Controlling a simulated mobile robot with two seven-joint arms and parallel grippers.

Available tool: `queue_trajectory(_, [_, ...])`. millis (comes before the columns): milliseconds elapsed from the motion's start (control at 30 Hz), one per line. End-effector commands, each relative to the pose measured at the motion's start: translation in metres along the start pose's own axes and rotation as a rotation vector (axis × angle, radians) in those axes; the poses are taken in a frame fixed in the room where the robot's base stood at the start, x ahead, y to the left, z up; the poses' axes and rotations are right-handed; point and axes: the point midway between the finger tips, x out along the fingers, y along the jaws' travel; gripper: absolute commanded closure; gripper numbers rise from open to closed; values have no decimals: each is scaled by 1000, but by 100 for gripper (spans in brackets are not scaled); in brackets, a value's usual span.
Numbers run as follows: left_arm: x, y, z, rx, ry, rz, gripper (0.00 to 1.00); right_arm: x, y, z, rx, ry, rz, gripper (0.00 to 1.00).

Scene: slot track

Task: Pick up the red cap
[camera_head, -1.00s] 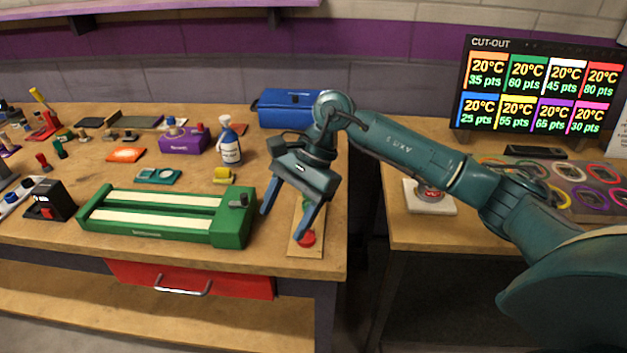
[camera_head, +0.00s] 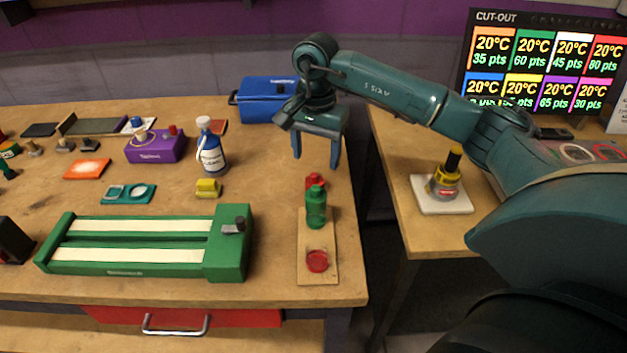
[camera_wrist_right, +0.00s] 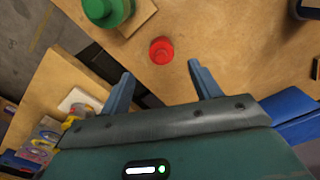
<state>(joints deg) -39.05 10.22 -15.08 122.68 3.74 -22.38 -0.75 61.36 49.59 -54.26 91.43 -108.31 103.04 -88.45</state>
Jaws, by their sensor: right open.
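A small red cap (camera_head: 315,181) stands on the table just behind a green bottle (camera_head: 316,208), which partly hides it in the head view. In the right wrist view the red cap (camera_wrist_right: 162,50) shows whole, beside the green bottle (camera_wrist_right: 106,8) and off its wooden board. My right gripper (camera_head: 316,161) is open and empty, fingers pointing down, above and a little behind the cap. In the wrist view the cap lies just beyond the gap between the fingertips (camera_wrist_right: 160,69). A flat red disc (camera_head: 317,261) sits on the board's front end. My left gripper is out of view.
The wooden board (camera_head: 318,279) lies near the table's right edge, with a gap to the second table. A green slot track (camera_head: 140,271) is to its left. A blue case (camera_head: 268,100) stands behind, and a white-blue spray bottle (camera_head: 211,158) stands to the left.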

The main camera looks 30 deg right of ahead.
Motion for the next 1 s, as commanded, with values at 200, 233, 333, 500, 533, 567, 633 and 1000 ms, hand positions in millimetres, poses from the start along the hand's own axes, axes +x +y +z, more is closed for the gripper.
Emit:
queue_trajectory(200, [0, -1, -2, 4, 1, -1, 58, 17, 0, 1, -1, -1, 0, 37])
queue_trajectory(233, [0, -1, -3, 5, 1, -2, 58, 20, 0, 1, -1, -2, 0, 37])
queue_trajectory(333, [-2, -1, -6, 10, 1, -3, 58, 34, 0, 1, 0, -4, 3, 37])
queue_trajectory(500, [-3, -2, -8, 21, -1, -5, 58, 58, -1, 1, 0, -2, 1, 37])
queue_trajectory(533, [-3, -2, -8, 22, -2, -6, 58, 61, -1, 1, 0, -2, 1, 37])
queue_trajectory(567, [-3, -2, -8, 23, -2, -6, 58, 64, -1, 1, -1, -3, 0, 37])
queue_trajectory(633, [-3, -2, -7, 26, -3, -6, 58, 66, -1, 1, -1, -2, -1, 37])
queue_trajectory(1000, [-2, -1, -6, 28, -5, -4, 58, 66, -2, 1, -1, -1, -2, 51])
